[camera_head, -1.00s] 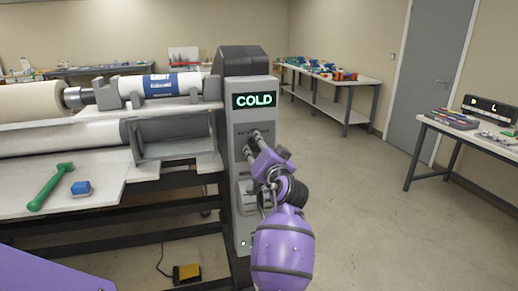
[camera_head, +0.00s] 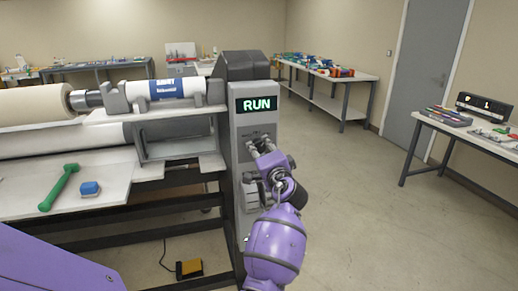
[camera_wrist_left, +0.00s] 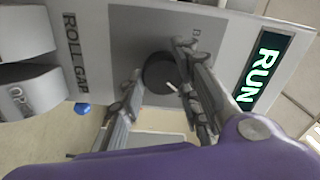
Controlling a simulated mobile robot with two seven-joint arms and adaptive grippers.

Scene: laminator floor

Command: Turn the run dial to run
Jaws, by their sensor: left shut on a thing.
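The grey control column (camera_head: 240,165) of the laminator has a display (camera_head: 257,104) that reads RUN in green; it also shows in the wrist view (camera_wrist_left: 263,72). Below it is the run dial, a dark round knob (camera_wrist_left: 158,72) in the wrist view, with a short white mark near its edge. My left gripper (camera_head: 258,141) is at the panel, shut on the dial, with one finger on each side of it (camera_wrist_left: 157,68). In the head view the gripper hides most of the dial. My right gripper is out of view.
The wrist view shows a ROLL GAP label (camera_wrist_left: 75,52) and grey controls (camera_wrist_left: 28,85) beside the dial. A green tool (camera_head: 60,187) and a blue block (camera_head: 90,188) lie on the machine's bed. A yellow pedal (camera_head: 189,268) is on the floor. Floor to the right is clear.

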